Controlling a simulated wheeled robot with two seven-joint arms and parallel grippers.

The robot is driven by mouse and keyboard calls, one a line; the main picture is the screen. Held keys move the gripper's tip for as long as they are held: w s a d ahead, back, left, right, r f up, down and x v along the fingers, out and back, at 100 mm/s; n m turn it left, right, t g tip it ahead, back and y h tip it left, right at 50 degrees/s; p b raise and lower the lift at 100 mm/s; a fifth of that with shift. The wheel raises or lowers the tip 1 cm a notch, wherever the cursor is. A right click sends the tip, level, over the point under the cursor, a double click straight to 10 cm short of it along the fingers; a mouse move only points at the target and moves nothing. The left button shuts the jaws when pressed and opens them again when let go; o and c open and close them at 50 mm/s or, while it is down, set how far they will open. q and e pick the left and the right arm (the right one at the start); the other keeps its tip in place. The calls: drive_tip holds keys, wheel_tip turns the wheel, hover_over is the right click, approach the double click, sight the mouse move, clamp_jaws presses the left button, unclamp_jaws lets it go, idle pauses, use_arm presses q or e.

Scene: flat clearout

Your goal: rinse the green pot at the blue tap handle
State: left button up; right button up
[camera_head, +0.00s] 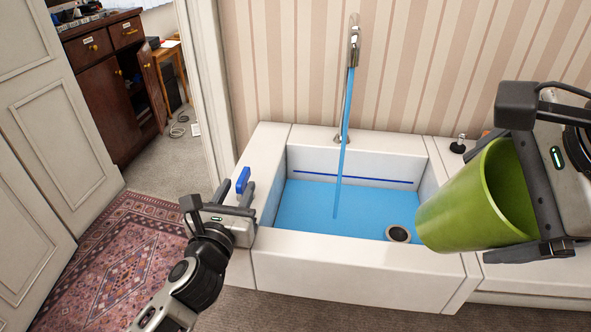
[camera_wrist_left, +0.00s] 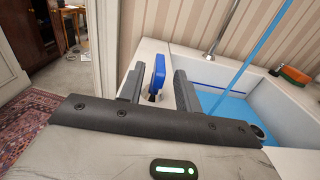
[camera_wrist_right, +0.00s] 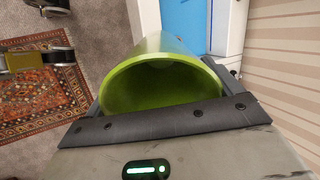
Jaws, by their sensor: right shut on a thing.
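The green pot (camera_head: 455,205) is tilted on its side at the right end of the basin, partly over its right rim. My right gripper (camera_head: 535,185) is shut on the pot's rim. In the right wrist view the pot (camera_wrist_right: 160,75) shows its open mouth towards me. The blue tap handle (camera_head: 243,180) stands upright on the basin's left rim. My left gripper (camera_head: 235,196) is open just in front of it. In the left wrist view the handle (camera_wrist_left: 158,72) shows between the spread fingers. A blue stream (camera_head: 345,130) runs from the tap (camera_head: 354,40) into the basin, left of the pot.
A small black-based fitting (camera_head: 458,146) stands on the right ledge. A patterned rug (camera_head: 125,250) and a brown cabinet (camera_head: 110,85) are at the left.

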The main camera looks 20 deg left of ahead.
sight(243, 175)
use_arm(q)
drive_tip(key=shift+x, duration=2.2)
use_arm(e)
drive_tip(key=shift+r, duration=0.25)
use_arm(q)
clamp_jaws()
use_arm(e)
drive_tip(key=shift+r, duration=0.1)
